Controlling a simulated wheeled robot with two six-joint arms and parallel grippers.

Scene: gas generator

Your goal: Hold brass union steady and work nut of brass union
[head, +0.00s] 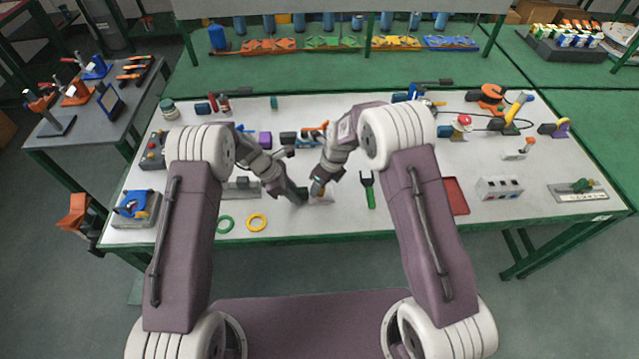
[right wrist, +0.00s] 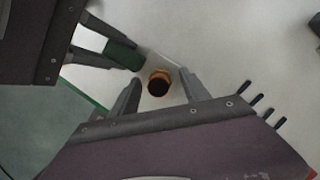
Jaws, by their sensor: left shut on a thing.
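A round brass-coloured piece with a dark opening, apparently the brass union (right wrist: 159,83), lies between the fingers of my right gripper (right wrist: 160,82) in the right wrist view. Gaps show on both sides, so the right gripper is open around it. Whether the two parts join is unclear. In the head view, my left gripper (head: 299,196) and right gripper (head: 318,184) meet near the table's front middle, hiding much of the union.
The white table (head: 330,226) has free room at its front right of centre. A green ring (head: 225,224) and yellow ring (head: 257,222) lie left of the grippers. A green fork-shaped tool (head: 369,190) and red tray (head: 455,196) lie to the right.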

